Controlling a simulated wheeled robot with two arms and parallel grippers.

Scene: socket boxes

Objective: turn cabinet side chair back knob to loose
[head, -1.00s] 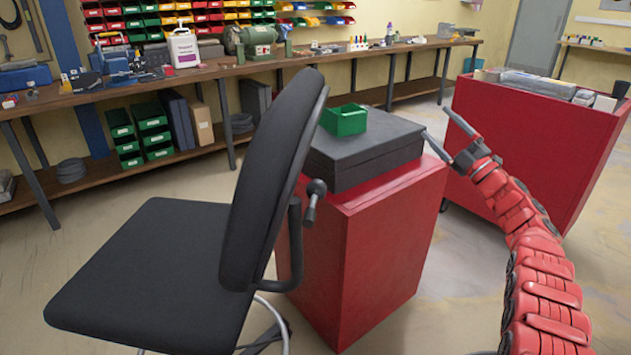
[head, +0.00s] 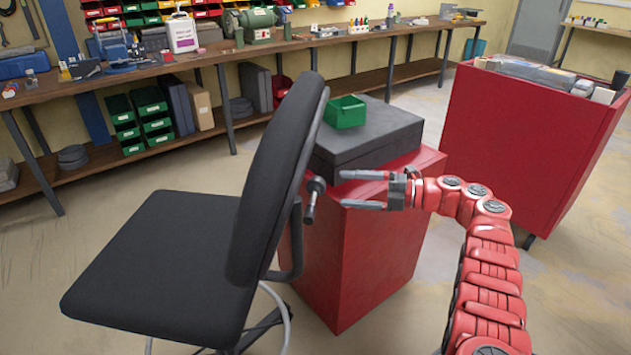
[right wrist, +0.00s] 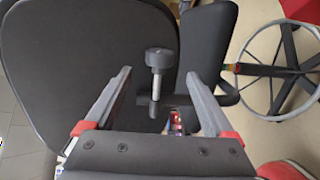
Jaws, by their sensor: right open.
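A black office chair (head: 155,255) stands at the left with its tall backrest (head: 272,190) toward the red cabinet. The chair back knob (head: 313,200) sticks out behind the backrest on the cabinet side. In the right wrist view the knob (right wrist: 160,59) shows a round dark head on a thinner stem. My right gripper (head: 342,190) is open and empty, its fingers pointing left at the knob, a short gap away. In the right wrist view the knob lies between and beyond the two fingertips (right wrist: 158,82). My left gripper is not in view.
A red cabinet (head: 365,260) stands right behind the chair, with a black case (head: 375,140) and a green bin (head: 345,112) on top. A larger red cart (head: 520,140) is at the right. A long workbench (head: 215,55) runs along the back wall.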

